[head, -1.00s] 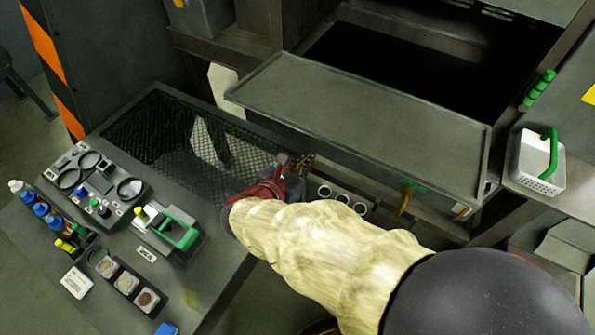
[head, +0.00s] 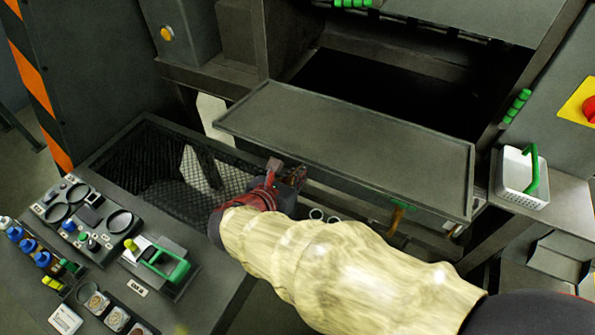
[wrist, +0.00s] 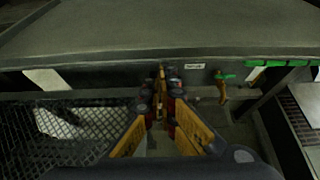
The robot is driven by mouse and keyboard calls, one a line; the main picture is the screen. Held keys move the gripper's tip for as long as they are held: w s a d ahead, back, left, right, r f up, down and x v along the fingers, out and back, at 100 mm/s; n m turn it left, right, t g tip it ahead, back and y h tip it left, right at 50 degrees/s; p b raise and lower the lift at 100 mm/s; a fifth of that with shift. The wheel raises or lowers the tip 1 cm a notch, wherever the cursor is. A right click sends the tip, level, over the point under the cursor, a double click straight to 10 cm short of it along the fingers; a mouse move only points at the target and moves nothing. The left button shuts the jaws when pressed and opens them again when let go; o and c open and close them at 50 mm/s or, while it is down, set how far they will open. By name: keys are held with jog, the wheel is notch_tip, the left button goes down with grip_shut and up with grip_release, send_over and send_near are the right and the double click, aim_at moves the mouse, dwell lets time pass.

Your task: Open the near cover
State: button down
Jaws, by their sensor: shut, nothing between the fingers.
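A flat grey rimmed panel (head: 350,145), which looks like the near cover, lies sloping in front of a dark opening in the machine. A small orange handle with a green top (head: 399,215) hangs under its front edge, right of my gripper; it also shows in the wrist view (wrist: 222,88). My gripper (head: 287,174) is shut and empty, by the panel's front edge and left of the handle. In the wrist view its fingertips (wrist: 165,72) are together just below the edge, beside a small white label (wrist: 194,66). I cannot tell whether they touch the panel.
A mesh-bottomed bin (head: 165,165) lies left of my gripper. A control bench (head: 200,300) with dials, bottles and a green-handled device (head: 165,262) stands at the lower left. A white basket (head: 522,180) sits on a ledge at the right. A dark opening (head: 390,85) lies behind the panel.

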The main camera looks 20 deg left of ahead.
jog(key=shift+g, duration=0.7)
jog(key=shift+w+r+p, duration=0.25)
jog(key=shift+r+p, duration=1)
jog(key=shift+r, duration=0.05)
jog(key=shift+w+r+p, duration=0.2)
jog(key=shift+r+p, duration=1)
jog(key=shift+r, duration=0.05)
jog(key=shift+f, duration=0.15)
